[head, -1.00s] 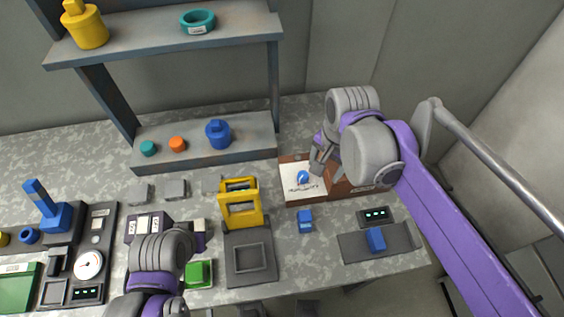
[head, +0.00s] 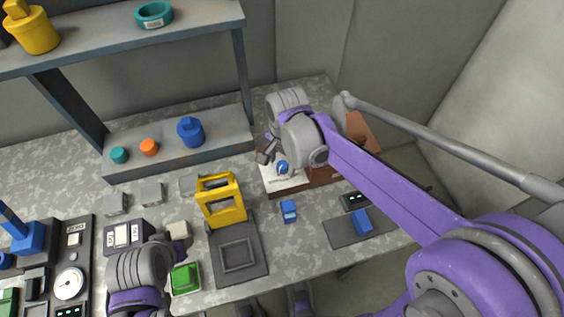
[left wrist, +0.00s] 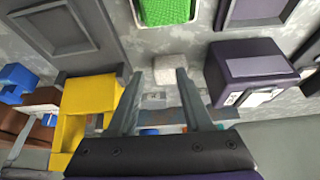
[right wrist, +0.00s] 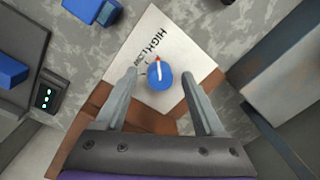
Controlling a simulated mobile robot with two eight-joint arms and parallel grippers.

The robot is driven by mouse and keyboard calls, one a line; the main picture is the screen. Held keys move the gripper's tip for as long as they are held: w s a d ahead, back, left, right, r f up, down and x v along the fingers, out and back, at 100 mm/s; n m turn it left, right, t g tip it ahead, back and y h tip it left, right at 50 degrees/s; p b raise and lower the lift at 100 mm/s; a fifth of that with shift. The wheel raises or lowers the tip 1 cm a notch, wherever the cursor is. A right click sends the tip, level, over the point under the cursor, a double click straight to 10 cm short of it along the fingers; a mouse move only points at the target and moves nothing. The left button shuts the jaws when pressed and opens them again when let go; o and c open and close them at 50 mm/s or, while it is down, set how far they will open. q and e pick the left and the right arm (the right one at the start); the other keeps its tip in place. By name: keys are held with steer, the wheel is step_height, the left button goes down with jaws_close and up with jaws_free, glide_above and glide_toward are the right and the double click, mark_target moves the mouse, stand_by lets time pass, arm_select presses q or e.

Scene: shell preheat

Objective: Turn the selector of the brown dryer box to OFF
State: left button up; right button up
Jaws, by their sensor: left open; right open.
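The brown dryer box (head: 327,174) stands at the right back of the bench, partly hidden by my right arm. Its white panel (head: 289,184) carries the blue round selector (head: 282,167). In the right wrist view the selector (right wrist: 159,80) has a white pointer with a red tip, pointing up in the picture. HIGH and LOW are readable up and left of it; I see no OFF label. My right gripper (right wrist: 158,74) is open, its fingers on either side of the selector; contact cannot be told. My left gripper (left wrist: 158,74) is open and empty, far left of the box.
A yellow frame (head: 221,201) stands between my left arm and the box. A blue block (head: 289,211) and a dark plate with another blue block (head: 362,222) lie in front of the box. A grey shelf (head: 180,150) stands behind. Speckled bench surface is bare between them.

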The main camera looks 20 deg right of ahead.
steer(key=shift+f, duration=0.15)
jaws_close()
stand_by(0.4)
steer(key=shift+n, duration=0.4)
arm_select(q)
steer(key=shift+f, duration=0.1)
arm_select(e)
steer(key=n, duration=0.3)
steer(key=shift+n, duration=0.4)
steer(key=n, duration=0.4)
steer(key=shift+d+n, duration=0.1)
steer(key=shift+n, duration=0.2)
arm_select(q)
steer(key=shift+f, duration=0.1)
arm_select(e)
steer(key=n, duration=0.4)
steer(key=shift+w+g, duration=0.1)
steer(key=shift+g, duration=0.2)
steer(key=n, duration=0.4)
steer(key=shift+d+n, duration=0.1)
steer(key=shift+n, duration=0.2)
